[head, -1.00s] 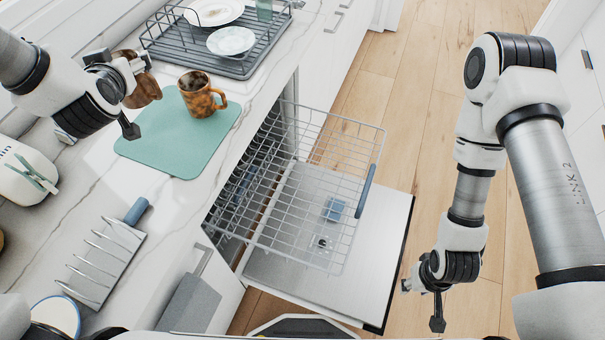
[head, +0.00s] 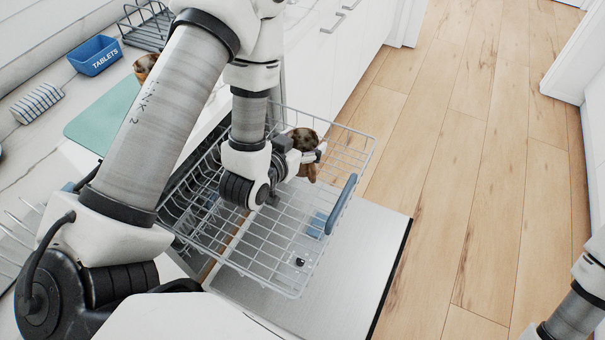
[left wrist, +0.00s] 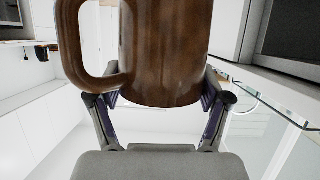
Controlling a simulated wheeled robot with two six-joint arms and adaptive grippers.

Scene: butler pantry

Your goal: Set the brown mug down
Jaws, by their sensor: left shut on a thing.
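My left gripper (head: 308,158) is shut on the brown mug (head: 304,137), over the far part of the pulled-out wire dishwasher rack (head: 345,205). In the left wrist view the mug (left wrist: 172,50) sits between the fingers of the gripper (left wrist: 162,95), with its handle at the left. I cannot tell whether the mug touches the rack wires. A second mottled brown mug (head: 145,66) stands on the counter by the green mat (head: 100,118), partly hidden by my left arm. My right gripper is out of the picture.
The open dishwasher door (head: 365,265) lies under the rack. The rack's near part looks empty, with a small blue item below it. A blue TABLETS box (head: 95,56), a striped cloth (head: 38,103) and a dish rack (head: 147,27) are on the counter. The wooden floor at right is clear.

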